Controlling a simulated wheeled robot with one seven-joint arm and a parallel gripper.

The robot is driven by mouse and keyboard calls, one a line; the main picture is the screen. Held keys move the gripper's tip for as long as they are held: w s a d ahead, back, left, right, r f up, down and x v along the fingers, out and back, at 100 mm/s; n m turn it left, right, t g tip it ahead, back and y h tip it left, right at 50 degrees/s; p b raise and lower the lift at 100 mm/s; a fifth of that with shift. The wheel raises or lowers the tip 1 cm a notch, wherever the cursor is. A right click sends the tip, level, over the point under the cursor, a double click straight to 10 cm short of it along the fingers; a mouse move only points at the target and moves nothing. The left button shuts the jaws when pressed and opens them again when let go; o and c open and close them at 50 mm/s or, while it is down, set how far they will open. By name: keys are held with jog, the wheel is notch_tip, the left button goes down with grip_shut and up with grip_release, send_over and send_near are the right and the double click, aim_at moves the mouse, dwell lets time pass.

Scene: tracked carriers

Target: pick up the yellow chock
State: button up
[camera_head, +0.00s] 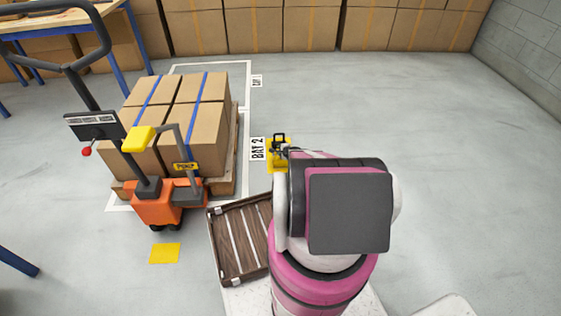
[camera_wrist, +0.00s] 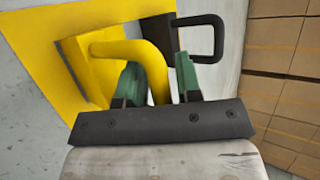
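The yellow chock (camera_wrist: 100,70) appears in the wrist view over a yellow floor patch (camera_wrist: 30,45), with a thick bent yellow bar (camera_wrist: 155,65). Its outline is hard to separate from the patch. My gripper (camera_wrist: 158,75) has two green fingers on either side of the bar. Slivers of light show beside the bar, so the fingers look open around it. A black loop (camera_wrist: 205,38) stands just right of the right finger. It also shows in the head view (camera_head: 279,138), above a small yellow area (camera_head: 272,158). My arm hides much of this spot in the head view.
An orange pallet jack (camera_head: 165,205) and a pallet of strapped boxes (camera_head: 200,120) stand to the left. A brown slatted tray (camera_head: 225,248) is beside my arm. Another yellow patch (camera_head: 165,253) lies on the floor. Stacked cartons (camera_head: 310,25) line the back; floor at right is clear.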

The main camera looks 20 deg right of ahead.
grip_shut()
jog(key=shift+r, duration=0.1)
jog(key=shift+r, duration=0.1)
